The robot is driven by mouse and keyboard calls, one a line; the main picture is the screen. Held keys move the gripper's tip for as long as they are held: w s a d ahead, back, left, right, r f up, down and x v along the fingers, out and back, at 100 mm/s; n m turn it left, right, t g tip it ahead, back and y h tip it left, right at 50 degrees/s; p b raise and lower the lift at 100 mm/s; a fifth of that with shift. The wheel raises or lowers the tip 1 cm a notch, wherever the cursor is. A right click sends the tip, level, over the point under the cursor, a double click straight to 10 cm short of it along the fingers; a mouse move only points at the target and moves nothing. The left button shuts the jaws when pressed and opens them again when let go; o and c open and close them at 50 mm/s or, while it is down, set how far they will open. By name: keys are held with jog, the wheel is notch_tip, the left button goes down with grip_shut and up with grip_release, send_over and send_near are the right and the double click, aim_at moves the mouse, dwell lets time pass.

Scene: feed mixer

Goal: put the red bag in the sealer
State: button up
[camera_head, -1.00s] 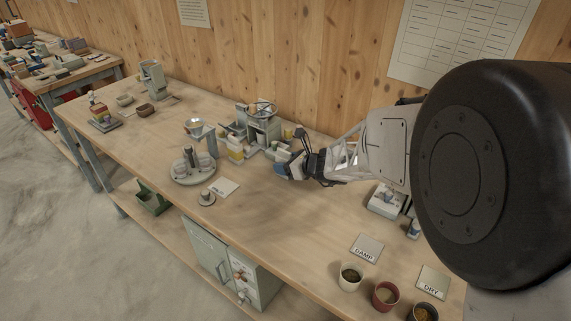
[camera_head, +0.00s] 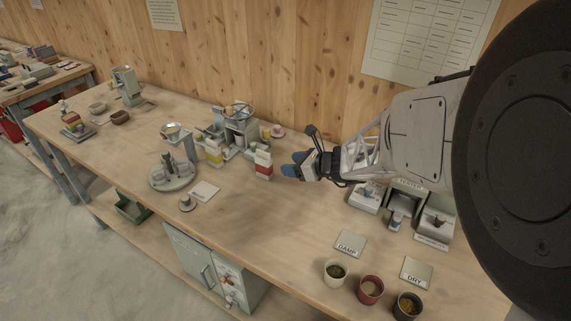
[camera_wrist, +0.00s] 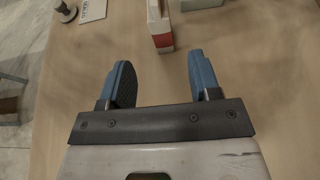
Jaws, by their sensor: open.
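The red bag (camera_head: 263,169), a packet with a red lower part and a pale top, stands upright on the bench. It also shows in the wrist view (camera_wrist: 161,42), cut off by the top edge. My gripper (camera_head: 289,166) is open and empty, just right of the bag. In the wrist view its blue fingers (camera_wrist: 158,68) are wide apart, and the bag is beyond their tips, roughly between them sideways. A grey-green machine with a wheel on top (camera_head: 240,128) stands behind and left of the bag. I cannot tell whether it is the sealer.
A yellow-marked packet (camera_head: 214,155) stands by the machine. A round tray (camera_head: 158,183) and a white card (camera_head: 204,191) lie left. Grey units (camera_head: 436,222) stand right, behind the DAMP card (camera_head: 350,243), the DRY card (camera_head: 416,271) and cups (camera_head: 370,290). The bench front centre is clear.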

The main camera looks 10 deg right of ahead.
jog(key=shift+s+d+r, duration=0.2)
jog(key=shift+s+d, duration=0.05)
dwell(0.6)
jog(key=s+a+r+n+g+h, duration=0.1)
jog(key=s+a+r+n+g, duration=0.2)
jog(key=s+r+n, duration=0.35)
jog(key=s+a+r+n+g+h, duration=0.1)
jog(key=s+a+r+n+g, duration=0.3)
jog(key=s+n, duration=0.35)
jog(key=s+d+r+n+h, duration=0.2)
jog(key=s+r+n+h, duration=0.1)
jog(key=s+n, duration=0.3)
jog(key=s+d+r+n+h, duration=0.3)
jog(key=s+n, duration=0.3)
jog(key=s, duration=0.5)
jog(key=shift+r+n+h, duration=0.4)
jog(key=shift+r+h, duration=0.15)
jog(key=shift+h, duration=0.35)
